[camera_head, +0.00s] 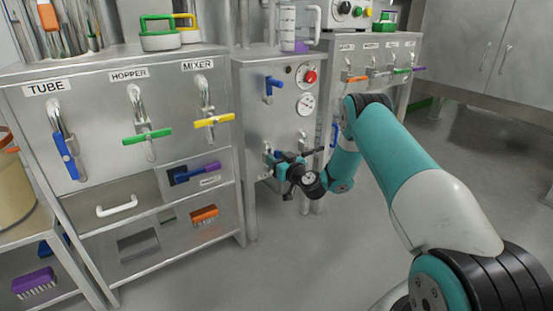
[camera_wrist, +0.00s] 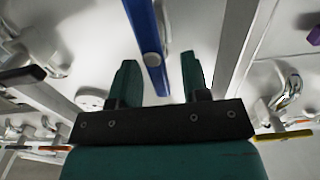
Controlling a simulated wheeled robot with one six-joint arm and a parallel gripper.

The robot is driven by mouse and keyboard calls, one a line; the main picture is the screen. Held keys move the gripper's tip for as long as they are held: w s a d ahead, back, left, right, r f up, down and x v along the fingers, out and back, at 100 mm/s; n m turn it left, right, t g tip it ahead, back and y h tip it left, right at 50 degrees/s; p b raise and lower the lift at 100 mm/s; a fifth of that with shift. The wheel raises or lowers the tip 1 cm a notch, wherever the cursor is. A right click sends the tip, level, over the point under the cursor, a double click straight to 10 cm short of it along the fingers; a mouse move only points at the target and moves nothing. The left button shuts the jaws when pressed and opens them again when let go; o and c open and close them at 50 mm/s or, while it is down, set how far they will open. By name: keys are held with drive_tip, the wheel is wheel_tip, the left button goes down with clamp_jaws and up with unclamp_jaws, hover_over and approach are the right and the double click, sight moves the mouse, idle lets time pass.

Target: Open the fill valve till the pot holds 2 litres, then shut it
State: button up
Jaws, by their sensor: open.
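My gripper (camera_head: 273,161) is at the lower front of the middle steel cabinet (camera_head: 250,120). In the wrist view its two green fingers (camera_wrist: 160,72) are open, with a blue lever (camera_wrist: 152,45) between them and a gap visible on each side. In the head view my gripper hides most of that lever. I cannot tell from labels which is the fill valve. A clear graduated jug (camera_head: 288,27) stands on the cabinet; its level is unreadable.
The left cabinet carries TUBE, HOPPER and MIXER valves with blue (camera_head: 66,156), green (camera_head: 147,137) and yellow (camera_head: 214,120) handles. A right cabinet has several coloured handles (camera_head: 357,78). The grey floor (camera_head: 310,255) in front is clear.

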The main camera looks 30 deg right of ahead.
drive_tip(key=shift+w, duration=0.35)
drive_tip(key=shift+c, duration=0.4)
clamp_jaws()
drive_tip(key=shift+d+m, duration=0.1)
drive_tip(key=shift+m, duration=0.2)
drive_tip(key=shift+d+f+m+p, duration=0.4)
drive_tip(key=shift+f+m, duration=0.05)
drive_tip(key=shift+m, duration=2.4)
drive_tip(key=shift+d+f+m+p, duration=0.45)
drive_tip(key=shift+m, duration=2.45)
drive_tip(key=shift+d+f+m+p, duration=0.4)
drive_tip(key=shift+f+m, duration=0.05)
drive_tip(key=shift+m, duration=2.4)
